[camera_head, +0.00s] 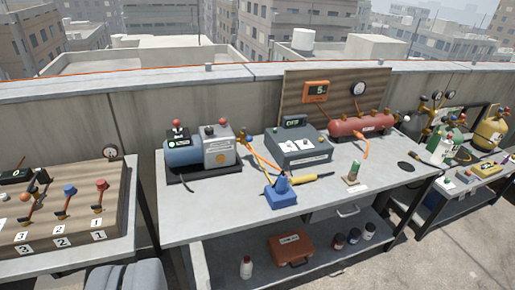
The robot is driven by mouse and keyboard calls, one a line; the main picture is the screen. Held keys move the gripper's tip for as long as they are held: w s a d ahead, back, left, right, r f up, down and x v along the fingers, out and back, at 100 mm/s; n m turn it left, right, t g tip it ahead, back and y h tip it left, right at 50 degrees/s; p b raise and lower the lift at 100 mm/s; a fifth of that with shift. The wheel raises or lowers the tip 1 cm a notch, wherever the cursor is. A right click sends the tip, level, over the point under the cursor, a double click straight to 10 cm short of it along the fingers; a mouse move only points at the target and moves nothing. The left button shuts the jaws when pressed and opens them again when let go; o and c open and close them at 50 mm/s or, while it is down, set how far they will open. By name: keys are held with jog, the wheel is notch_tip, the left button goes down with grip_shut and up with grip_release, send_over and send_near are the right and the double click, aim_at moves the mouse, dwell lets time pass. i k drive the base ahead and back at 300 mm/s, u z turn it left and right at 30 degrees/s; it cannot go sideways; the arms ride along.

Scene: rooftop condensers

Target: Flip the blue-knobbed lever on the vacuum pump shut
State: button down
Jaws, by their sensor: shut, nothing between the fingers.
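The vacuum pump appears to be the blue and grey machine (202,148) on a dark base, at the back left of the middle bench. A blue-knobbed lever (68,192) stands on the wooden board at left, between an orange-knobbed lever and a red-knobbed lever (100,188). Its tag reads 2. My gripper's fingers do not show.
The middle bench (205,212) has clear top at its front left. On it are a grey box (298,146), a red tank (360,126), a blue block (280,194) and a yellow-handled tool. A red case (290,248) sits on the lower shelf. Gas cylinders stand right.

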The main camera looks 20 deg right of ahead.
aim_at(249, 137)
jog(key=u, duration=0.15)
jog(key=i, duration=0.95)
jog(key=z, duration=0.1)
